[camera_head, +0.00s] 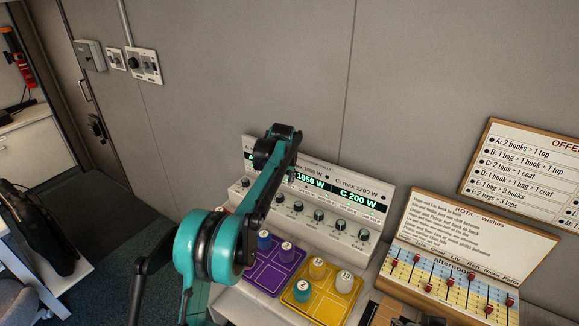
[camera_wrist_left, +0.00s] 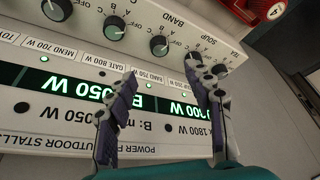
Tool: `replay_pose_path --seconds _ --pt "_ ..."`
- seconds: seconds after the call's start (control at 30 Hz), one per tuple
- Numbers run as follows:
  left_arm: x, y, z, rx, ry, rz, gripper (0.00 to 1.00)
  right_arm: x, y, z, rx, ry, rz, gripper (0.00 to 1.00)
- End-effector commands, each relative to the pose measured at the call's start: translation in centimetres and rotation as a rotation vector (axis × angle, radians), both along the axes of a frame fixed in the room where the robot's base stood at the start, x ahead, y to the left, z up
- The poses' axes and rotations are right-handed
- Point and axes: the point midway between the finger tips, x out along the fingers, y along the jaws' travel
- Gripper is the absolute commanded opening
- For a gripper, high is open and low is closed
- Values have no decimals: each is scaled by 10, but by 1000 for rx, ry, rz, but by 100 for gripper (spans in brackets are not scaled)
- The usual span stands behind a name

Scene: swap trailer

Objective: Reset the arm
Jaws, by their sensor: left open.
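My left arm (camera_head: 265,190), teal and black, rises from the lower left in the head view and bends at a black joint in front of the power panel. Its gripper is mostly hidden behind the arm there. In the left wrist view my left gripper (camera_wrist_left: 162,70) is open and empty, with its two grey-purple fingers apart in front of the panel (camera_wrist_left: 60,82). The panel appears upside down there, with green lit displays and knobs. In the head view the white panel (camera_head: 375,188) reads 1050 W and C 200 W; its A display is mostly covered by the arm.
A purple tray (camera_head: 262,282) and a yellow tray (camera_head: 325,308) with numbered cylinders lie before the panel. A rota board (camera_head: 470,237) with red sliders stands right, below a wall sign (camera_head: 535,165).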

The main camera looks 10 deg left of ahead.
Motion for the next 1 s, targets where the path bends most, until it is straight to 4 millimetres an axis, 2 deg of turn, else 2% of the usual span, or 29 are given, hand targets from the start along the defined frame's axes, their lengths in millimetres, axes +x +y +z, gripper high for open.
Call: replay_pose_path --seconds 0.17,0.27,0.37,0.5,0.7,0.87,1.0 --pt "-8 -1 8 0 -4 -7 52 0 0 0 0 0 0 40" --pt "-28 -4 25 1 -16 -28 52 0 0 -2 0 0 0 40" --pt "-62 -8 48 1 -34 -60 52 0 0 -3 0 0 0 40" --pt "-122 -14 74 2 -63 -110 52 0 0 -6 0 0 0 40" --pt "-214 -23 86 8 -106 -180 52 0 0 -9 0 0 0 40" --pt "-288 -29 76 15 -142 -233 52 0 0 -11 0 0 0 40" --pt "-350 -34 52 24 -174 -278 52 0 0 -14 0 0 0 40"
